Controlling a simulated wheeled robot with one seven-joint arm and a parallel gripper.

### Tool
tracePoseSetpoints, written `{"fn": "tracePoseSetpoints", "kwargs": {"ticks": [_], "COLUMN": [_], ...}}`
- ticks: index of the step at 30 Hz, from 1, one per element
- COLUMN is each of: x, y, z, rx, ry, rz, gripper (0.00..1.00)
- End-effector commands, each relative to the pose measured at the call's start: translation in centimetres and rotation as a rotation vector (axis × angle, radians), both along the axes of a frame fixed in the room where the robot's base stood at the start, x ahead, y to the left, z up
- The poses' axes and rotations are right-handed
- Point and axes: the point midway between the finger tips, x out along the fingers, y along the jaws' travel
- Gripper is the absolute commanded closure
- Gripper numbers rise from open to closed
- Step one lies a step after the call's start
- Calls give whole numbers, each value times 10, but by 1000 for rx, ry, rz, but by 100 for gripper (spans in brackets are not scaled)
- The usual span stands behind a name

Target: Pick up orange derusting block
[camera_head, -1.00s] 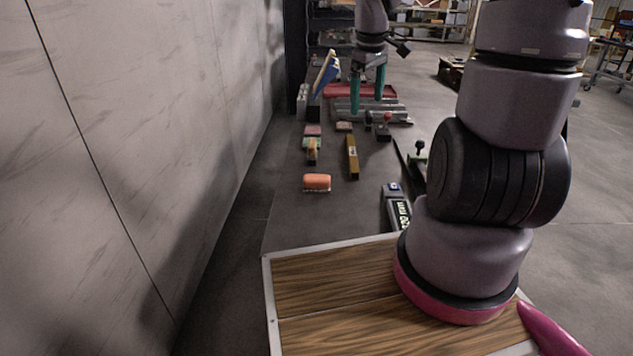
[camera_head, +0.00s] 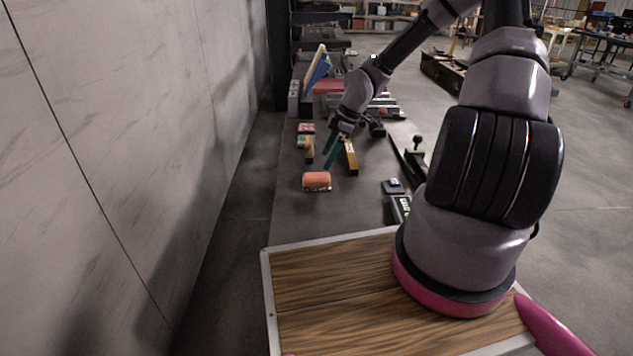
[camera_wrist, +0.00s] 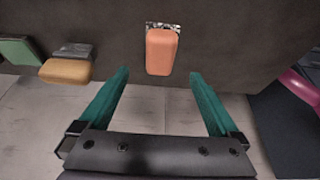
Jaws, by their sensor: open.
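The orange derusting block (camera_head: 317,180) lies on the near part of the dark grey bench surface, apart from the other tools. In the wrist view the orange block (camera_wrist: 162,52) is ahead of the fingers, centred between their lines, with a speckled grey edge showing behind it. My gripper (camera_head: 331,157) is open and empty, just above and behind the block in the head view. Its two teal fingers (camera_wrist: 158,82) are spread wider than the block. I see no contact with the block.
A yellow-tan block (camera_wrist: 66,71) and a green block (camera_wrist: 18,51) lie to the left in the wrist view. A yellow bar (camera_head: 351,158) lies right of the gripper. A dark device (camera_head: 393,187) lies farther right. The wall (camera_head: 130,150) runs along the left.

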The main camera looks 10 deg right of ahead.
Motion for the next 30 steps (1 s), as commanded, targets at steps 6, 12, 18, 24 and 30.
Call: {"fn": "tracePoseSetpoints", "kwargs": {"ticks": [6,12,18,24,30], "x": [2,3,6,7,7], "y": [13,20,32,35,35], "z": [-28,-43,-71,-80,-80], "rx": [-1,-1,-3,-3,-2], "ry": [1,3,2,1,1], "rz": [3,2,1,-1,-1], "gripper": [3,3,3,3,22]}}
